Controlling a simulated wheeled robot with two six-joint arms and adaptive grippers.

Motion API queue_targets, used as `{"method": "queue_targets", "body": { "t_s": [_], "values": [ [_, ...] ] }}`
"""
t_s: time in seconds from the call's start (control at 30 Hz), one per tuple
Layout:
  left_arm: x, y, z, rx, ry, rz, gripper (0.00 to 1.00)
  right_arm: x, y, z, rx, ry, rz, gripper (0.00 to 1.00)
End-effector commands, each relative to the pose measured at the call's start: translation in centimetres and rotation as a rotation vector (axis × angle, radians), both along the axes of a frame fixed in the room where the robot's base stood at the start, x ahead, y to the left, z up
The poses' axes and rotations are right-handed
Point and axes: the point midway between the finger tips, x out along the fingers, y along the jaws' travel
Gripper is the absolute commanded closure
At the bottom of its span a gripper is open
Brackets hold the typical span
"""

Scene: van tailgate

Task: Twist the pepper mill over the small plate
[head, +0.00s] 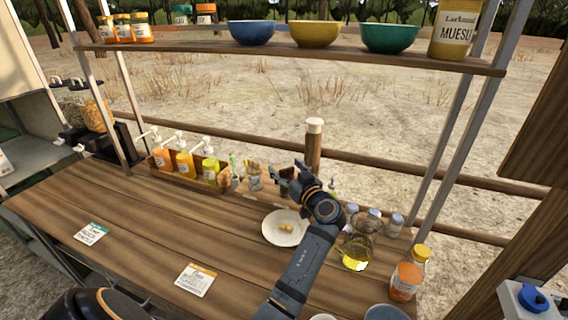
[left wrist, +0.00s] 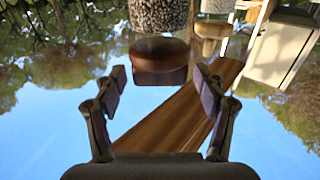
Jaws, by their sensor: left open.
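The pepper mill, with a speckled body (left wrist: 158,14) and brown rounded cap, shows upside down in the left wrist view. It is ahead of my open left gripper (left wrist: 160,88), its cap lined up between the fingers. No contact shows. In the head view my left gripper (head: 287,183) reaches toward the back of the table; it and the items around it largely hide the mill. The small white plate (head: 271,235) lies in front of the gripper, with a few small yellow pieces of food on it. My right gripper is out of view.
A similar pale-capped mill (left wrist: 210,32) stands beside the pepper mill. A crate of sauce bottles (head: 166,183) is at left. Small jars (head: 394,226), an oil vessel (head: 356,252) and an orange jar (head: 407,280) stand right. A shelf (head: 290,55) spans above.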

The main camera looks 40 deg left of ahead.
Motion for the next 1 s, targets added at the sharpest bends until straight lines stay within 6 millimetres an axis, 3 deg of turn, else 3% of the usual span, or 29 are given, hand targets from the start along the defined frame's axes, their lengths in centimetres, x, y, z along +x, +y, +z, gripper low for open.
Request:
{"method": "queue_targets", "body": {
  "t_s": [0.17,0.57,1.0],
  "values": [
    [0.0,0.0,-0.04,0.0,0.0,0.0,0.31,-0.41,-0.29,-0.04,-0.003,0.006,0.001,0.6],
    [0.0,0.01,-0.03,0.0,0.001,0.0,0.84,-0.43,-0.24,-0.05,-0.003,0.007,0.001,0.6],
    [-0.06,0.08,-0.14,0.002,0.0,-0.123,0.84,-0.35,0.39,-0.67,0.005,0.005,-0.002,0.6]
  ]
}}
